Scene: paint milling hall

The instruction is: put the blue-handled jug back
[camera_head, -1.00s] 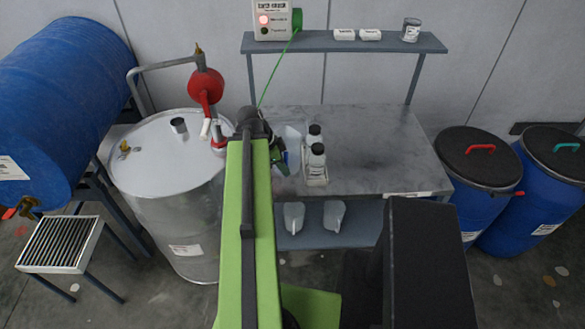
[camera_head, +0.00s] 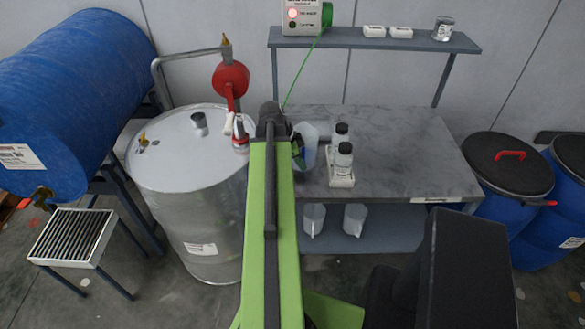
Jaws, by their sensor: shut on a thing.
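A pale translucent jug (camera_head: 310,143) is at the end of my arm, above the left part of the grey workbench (camera_head: 385,150), just left of two bottles. My gripper (camera_head: 299,153) is shut on this jug and is largely hidden behind my green arm. A bit of blue shows at the gripper, but I cannot clearly make out the jug's handle. I cannot tell whether the jug touches the bench top. Two similar pale jugs, a left one (camera_head: 314,219) and a right one (camera_head: 355,219), stand on the bench's lower shelf (camera_head: 390,232); their handle colours are not clear.
Two dark-capped bottles (camera_head: 342,163) stand in a white tray close right of the held jug. A steel drum (camera_head: 190,215) with a red pump (camera_head: 231,80) stands left. A raised shelf (camera_head: 380,42) spans the bench's back. Blue drums (camera_head: 505,185) stand right. The bench's right half is clear.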

